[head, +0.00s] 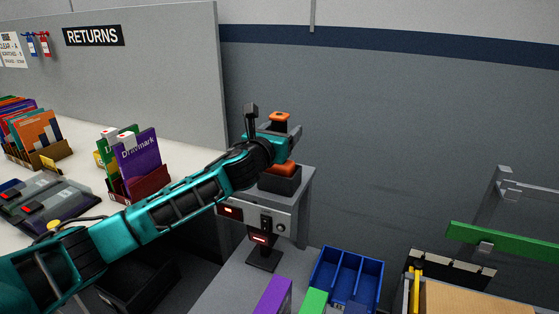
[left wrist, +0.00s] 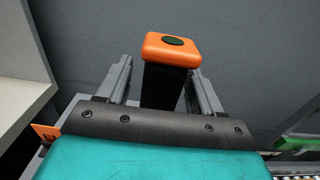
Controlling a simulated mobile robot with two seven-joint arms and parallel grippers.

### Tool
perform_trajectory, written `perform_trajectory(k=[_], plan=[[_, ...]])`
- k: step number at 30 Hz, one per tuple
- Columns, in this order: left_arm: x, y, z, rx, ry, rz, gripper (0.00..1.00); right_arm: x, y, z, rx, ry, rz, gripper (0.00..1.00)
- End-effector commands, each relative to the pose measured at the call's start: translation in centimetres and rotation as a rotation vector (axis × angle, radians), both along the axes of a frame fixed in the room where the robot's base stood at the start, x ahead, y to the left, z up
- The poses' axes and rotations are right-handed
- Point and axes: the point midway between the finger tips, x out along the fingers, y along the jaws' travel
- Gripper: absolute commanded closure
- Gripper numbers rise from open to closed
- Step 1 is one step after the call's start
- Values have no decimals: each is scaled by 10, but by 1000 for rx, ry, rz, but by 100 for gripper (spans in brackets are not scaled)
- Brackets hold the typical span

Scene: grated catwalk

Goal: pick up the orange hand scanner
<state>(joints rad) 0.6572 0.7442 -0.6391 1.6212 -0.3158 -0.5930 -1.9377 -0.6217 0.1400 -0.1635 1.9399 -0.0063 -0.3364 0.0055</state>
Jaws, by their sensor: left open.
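The orange hand scanner (head: 280,117) shows its orange top above my left gripper (head: 272,128) in the head view. In the left wrist view the scanner (left wrist: 172,48) has a rounded orange head with a dark oval and a black body below. The open fingers of my left gripper (left wrist: 162,85) stand to either side of the black body, with a gap visible at least on the left. An orange and black part (head: 280,170) shows below the gripper, on a grey stand. The gripper hides the scanner's middle. My right gripper is out of view.
The grey stand (head: 298,205) has a small lit panel on its front. A blue divided bin (head: 347,278) sits at its lower right. A grey wall is behind.

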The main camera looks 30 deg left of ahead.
Motion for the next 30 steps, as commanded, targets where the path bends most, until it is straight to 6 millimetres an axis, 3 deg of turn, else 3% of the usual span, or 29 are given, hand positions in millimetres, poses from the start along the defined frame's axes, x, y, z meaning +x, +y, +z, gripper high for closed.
perform_trajectory(k=[10, 30], plan=[[6, 0, 0, 1, 0, -2, 35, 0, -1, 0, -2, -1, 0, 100], [6, 0, 0, 0, 0, -1, 99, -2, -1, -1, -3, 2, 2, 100]])
